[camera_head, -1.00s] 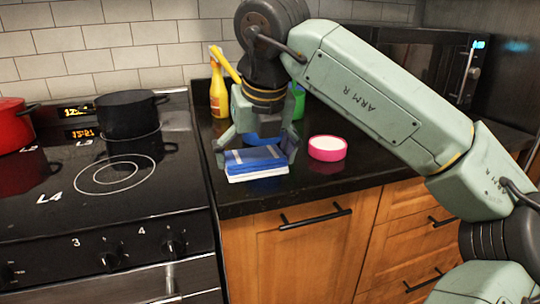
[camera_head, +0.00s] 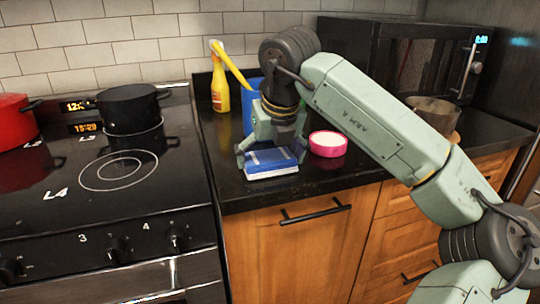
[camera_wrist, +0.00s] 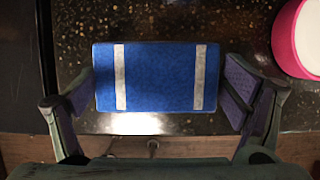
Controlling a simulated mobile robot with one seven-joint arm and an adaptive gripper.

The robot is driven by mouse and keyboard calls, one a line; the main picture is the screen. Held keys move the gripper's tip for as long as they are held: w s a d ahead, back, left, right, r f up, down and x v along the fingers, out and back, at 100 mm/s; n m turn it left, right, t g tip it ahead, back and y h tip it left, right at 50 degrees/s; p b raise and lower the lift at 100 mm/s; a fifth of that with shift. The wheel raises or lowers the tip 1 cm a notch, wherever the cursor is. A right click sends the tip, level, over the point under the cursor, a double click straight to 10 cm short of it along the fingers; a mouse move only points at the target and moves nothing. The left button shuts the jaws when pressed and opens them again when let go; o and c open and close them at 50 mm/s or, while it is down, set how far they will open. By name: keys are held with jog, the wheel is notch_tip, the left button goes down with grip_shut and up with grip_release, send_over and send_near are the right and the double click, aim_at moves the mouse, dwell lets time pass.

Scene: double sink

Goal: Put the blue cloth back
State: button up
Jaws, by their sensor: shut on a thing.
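The blue cloth (camera_head: 271,157) is a folded block with a pale lower front edge, near the counter's front edge, left of the pink roll. In the wrist view the blue cloth (camera_wrist: 150,75) shows two pale stripes and lies level between the fingers. My gripper (camera_head: 272,150) points down and is shut on it, one finger at each side. In the wrist view my gripper (camera_wrist: 162,90) shows a finger at each short end of the cloth. I cannot tell whether the cloth touches the counter.
The pink roll (camera_head: 328,145) stands close on the right; it also shows in the wrist view (camera_wrist: 300,40). Behind are a yellow spray bottle (camera_head: 220,90) and a blue object (camera_head: 251,108). The stove (camera_head: 70,210) with a black pot (camera_head: 130,108) is left. A brown pot (camera_head: 433,112) stands right.

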jog(key=shift+f, duration=0.25)
jog(key=o, duration=0.8)
jog(key=shift+o, duration=0.2)
jog(key=shift+r, duration=0.1)
jog(key=shift+r, duration=0.35)
jog(key=v, duration=1.1)
jog(key=shift+r, duration=0.3)
jog(key=shift+s+d, duration=0.1)
jog(key=shift+s, duration=0.05)
